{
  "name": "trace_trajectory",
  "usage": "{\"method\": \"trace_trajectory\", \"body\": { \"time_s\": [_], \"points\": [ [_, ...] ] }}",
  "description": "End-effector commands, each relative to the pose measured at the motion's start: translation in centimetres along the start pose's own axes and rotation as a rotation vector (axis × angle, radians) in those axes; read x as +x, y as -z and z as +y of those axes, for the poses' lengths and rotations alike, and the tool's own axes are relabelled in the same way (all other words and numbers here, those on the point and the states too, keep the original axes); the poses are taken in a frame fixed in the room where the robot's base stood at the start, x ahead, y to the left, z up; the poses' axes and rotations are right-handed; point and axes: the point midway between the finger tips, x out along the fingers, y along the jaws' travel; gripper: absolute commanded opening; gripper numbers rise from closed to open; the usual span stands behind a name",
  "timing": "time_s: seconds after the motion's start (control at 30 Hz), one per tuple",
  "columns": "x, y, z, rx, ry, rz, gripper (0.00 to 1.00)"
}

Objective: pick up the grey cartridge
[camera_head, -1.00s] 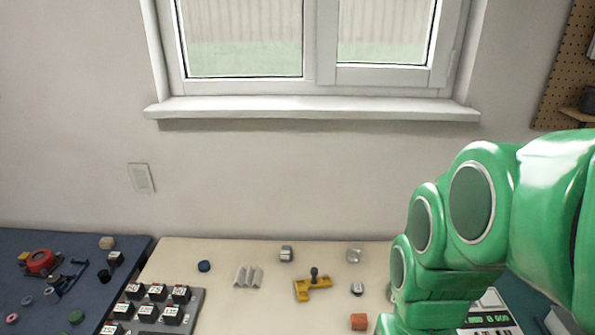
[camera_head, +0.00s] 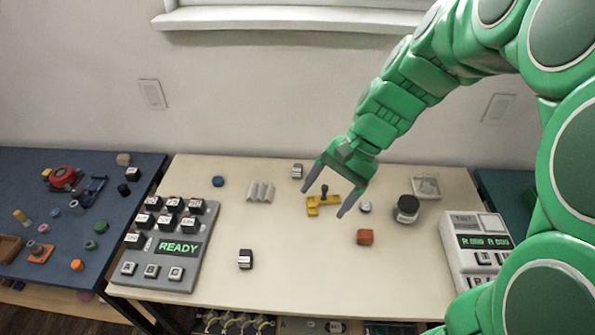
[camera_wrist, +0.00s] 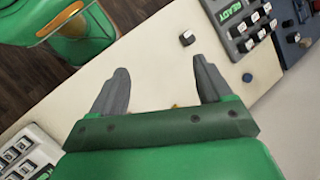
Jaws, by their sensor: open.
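A small grey block with a pale face (camera_head: 297,171), which looks like the grey cartridge, sits at the back of the cream table, just left of my gripper (camera_head: 323,203). I cannot read any label on it, and I cannot make it out in the wrist view. My gripper is open and empty, its fingers pointing down over the yellow bracket (camera_head: 313,210). The wrist view also shows my gripper (camera_wrist: 160,70) with its fingers spread and bare tabletop between them.
A keypad unit reading READY (camera_head: 180,248) holds dark labelled blocks at left. A black-and-white block (camera_head: 245,259) stands in front. A grey ridged piece (camera_head: 260,192), red cube (camera_head: 365,237), dark jar (camera_head: 407,208) and test meter (camera_head: 482,242) are around. The front middle is clear.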

Motion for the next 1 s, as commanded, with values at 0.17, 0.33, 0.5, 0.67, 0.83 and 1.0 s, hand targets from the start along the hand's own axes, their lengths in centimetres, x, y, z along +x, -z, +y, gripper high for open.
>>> {"method": "trace_trajectory", "body": {
  "time_s": [0.17, 0.33, 0.5, 0.67, 0.83, 1.0],
  "points": [
    [0.7, 3.1, -2.5, 0.076, 0.069, -0.048, 0.79],
    [1.1, 6.2, -4.8, 0.153, 0.137, -0.088, 0.79],
    [1.9, 9.4, -6.7, 0.234, 0.200, -0.131, 0.79],
    [2.5, 12.6, -8.3, 0.311, 0.259, -0.169, 0.79],
    [3.4, 16.2, -9.7, 0.398, 0.320, -0.209, 0.79],
    [4.5, 19.9, -10.6, 0.487, 0.376, -0.250, 0.79]
  ]
}}
